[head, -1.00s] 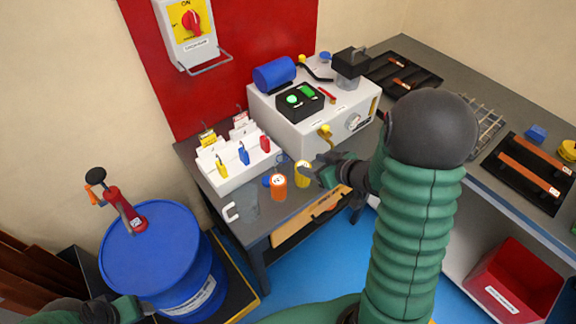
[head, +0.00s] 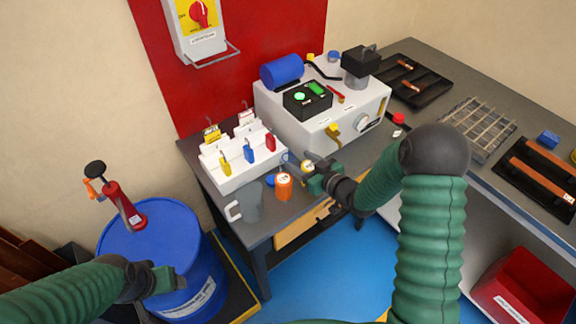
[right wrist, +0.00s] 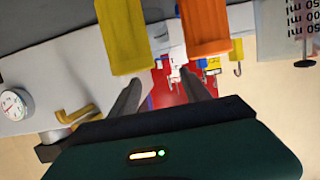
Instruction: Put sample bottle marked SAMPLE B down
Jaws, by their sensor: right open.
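The yellow sample bottle (head: 307,166) stands on the grey bench, partly hidden by my right gripper (head: 318,176). The orange sample bottle (head: 284,186) stands upright just left of it. I cannot read which label is SAMPLE B. The right wrist view is upside down and shows the yellow bottle (right wrist: 122,35) beyond one finger and the orange bottle (right wrist: 205,28) beside it. My right gripper (right wrist: 165,92) is open, with nothing seen held between its fingers. My left gripper (head: 168,280) is over the blue drum; its jaws are unclear.
A grey measuring jug (head: 247,203) stands left of the orange bottle. A white rack (head: 232,174) with coloured tags and a grey machine (head: 285,122) stand behind. The blue drum (head: 130,235) with a red pump (head: 128,212) is at the left.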

